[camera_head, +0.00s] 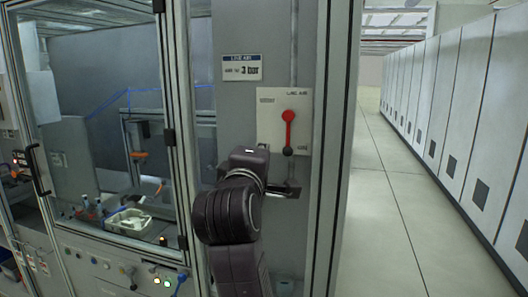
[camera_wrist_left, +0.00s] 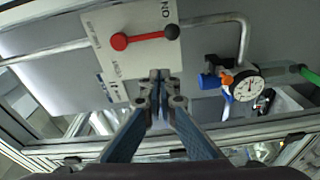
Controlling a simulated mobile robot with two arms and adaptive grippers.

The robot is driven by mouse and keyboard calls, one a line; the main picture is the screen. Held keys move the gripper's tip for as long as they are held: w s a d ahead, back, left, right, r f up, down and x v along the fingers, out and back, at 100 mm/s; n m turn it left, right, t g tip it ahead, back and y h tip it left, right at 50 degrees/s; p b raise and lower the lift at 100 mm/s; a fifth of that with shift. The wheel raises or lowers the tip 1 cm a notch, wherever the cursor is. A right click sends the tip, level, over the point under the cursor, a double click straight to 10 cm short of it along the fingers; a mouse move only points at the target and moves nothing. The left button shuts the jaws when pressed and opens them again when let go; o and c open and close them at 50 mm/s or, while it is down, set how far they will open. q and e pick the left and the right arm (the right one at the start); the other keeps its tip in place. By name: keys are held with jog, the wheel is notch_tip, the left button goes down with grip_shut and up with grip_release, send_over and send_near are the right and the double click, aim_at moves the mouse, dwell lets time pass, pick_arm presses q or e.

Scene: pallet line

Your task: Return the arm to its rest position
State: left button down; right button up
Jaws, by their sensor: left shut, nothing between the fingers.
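My left arm comes up from the bottom of the head view, and its gripper (camera_head: 288,190) is beside the grey panel, partly hidden by my own wrist. In the left wrist view the gripper's fingertips (camera_wrist_left: 160,76) are together with nothing between them. They are in front of the white plate's edge, close to the lever; I cannot tell whether they touch the plate. The red lever (camera_head: 288,130) with a black knob is on a white plate (camera_head: 268,112), pointing straight down in the head view. It also shows in the left wrist view (camera_wrist_left: 146,38). My right gripper is not visible.
A round pressure gauge (camera_wrist_left: 246,86) with blue and orange parts is on the pipe near the plate. A glass-doored cabinet (camera_head: 100,130) with a white tray (camera_head: 130,222) inside stands at the left. The tiled aisle (camera_head: 390,200) at the right is clear, beside grey lockers (camera_head: 460,110).

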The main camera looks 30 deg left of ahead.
pick_arm(q)
jog(key=s+d+f+m+g+h, duration=0.25)
jog(key=f+m, duration=0.35)
jog(key=f, duration=1)
jog(key=s+d+f+m+g+h, duration=0.2)
jog(key=s+f+m+g, duration=0.3)
jog(key=f, duration=1.1)
jog(key=s+d+f+m+g+h, duration=0.15)
jog(key=s+f+m, duration=0.25)
jog(key=s+f, duration=0.4)
jog(key=s+d+f+m+g, duration=0.3)
jog(key=s+f+m, duration=0.1)
jog(key=s+f, duration=0.35)
jog(key=s+d+f+m+g+h, duration=0.15)
jog(key=s+f+m, duration=0.25)
jog(key=s+f, duration=0.4)
jog(key=s+f+g, duration=0.1)
jog(key=s+f, duration=0.2)
jog(key=f, duration=2.3)
jog(key=s+a+f+g, duration=0.1)
jog(key=s+a+f, duration=0.1)
jog(key=s+f, duration=1.3)
jog(key=shift+s+a+f+y, duration=0.2)
jog(key=shift+s+y, duration=0.25)
jog(key=shift+s, duration=0.5)
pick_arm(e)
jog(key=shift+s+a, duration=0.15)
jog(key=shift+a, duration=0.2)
